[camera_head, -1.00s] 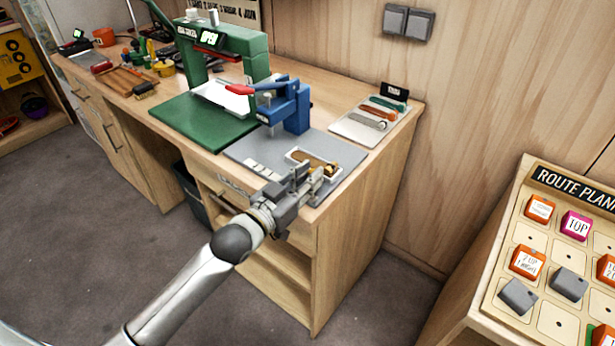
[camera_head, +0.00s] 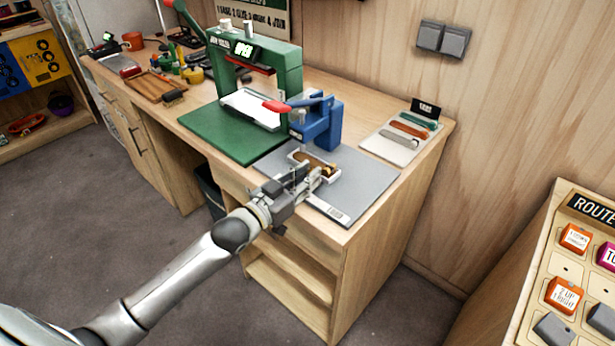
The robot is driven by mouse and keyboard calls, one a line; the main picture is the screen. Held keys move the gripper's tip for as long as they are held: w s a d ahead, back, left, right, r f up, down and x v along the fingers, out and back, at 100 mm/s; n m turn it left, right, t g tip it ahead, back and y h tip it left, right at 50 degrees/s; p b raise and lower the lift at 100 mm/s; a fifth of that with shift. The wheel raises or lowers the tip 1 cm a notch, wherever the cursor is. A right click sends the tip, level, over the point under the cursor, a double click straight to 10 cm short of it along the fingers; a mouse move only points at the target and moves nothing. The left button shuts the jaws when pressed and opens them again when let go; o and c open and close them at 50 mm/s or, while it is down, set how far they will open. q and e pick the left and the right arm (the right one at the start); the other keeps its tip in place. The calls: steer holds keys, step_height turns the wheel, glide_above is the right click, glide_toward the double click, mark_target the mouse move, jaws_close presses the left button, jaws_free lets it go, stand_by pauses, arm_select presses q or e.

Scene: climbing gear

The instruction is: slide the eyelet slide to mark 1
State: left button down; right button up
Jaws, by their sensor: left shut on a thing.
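The eyelet slide (camera_head: 331,177) looks like a small white tray holding a brown strip with brass-coloured bits. It sits on the grey mat (camera_head: 365,180) in front of the blue press (camera_head: 322,122). My left gripper (camera_head: 311,181) comes in from the front left and is shut on the near side of the slide. The gripper hides part of the slide and the mat's front left. A small white label (camera_head: 337,213) shows at the mat's front right edge; its text is too small to read. My right gripper is out of view.
A green press (camera_head: 280,75) stands left of the blue press, behind a green mat (camera_head: 215,133). A pale board with coloured strips (camera_head: 392,146) lies at the right table edge. The mat right of the slide is clear. A route board (camera_head: 560,270) stands at the right.

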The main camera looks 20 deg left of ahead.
arm_select(q)
steer(key=c, duration=1.3)
jaws_free()
steer(key=v, duration=1.2)
steer(key=shift+r, duration=0.1)
steer(key=s+a+f+n+g+y, duration=0.1)
steer(key=s+a+f+g+y, duration=0.15)
steer(key=f, duration=0.95)
steer(key=s+a+f+n+g+y, duration=0.1)
steer(key=s+a+f+g+y, duration=0.15)
steer(key=f, duration=0.85)
steer(key=s+a+f+n+g+y, duration=0.1)
steer(key=s+a+f, duration=0.2)
steer(key=f, duration=0.9)
steer(key=s+d+f+g, duration=0.3)
steer(key=s+f+g, duration=0.2)
steer(key=s+f, duration=0.85)
steer(key=s+d+f+g, duration=0.2)
steer(key=s+d+f, duration=0.2)
steer(key=s, duration=0.5)
steer(key=s+d+f+m+g, duration=0.1)
steer(key=s+d+f+g, duration=0.2)
steer(key=s, duration=0.7)
step_height(320, 180, down, 3)
steer(key=shift+d+r, duration=0.2)
steer(key=shift+d, duration=0.15)
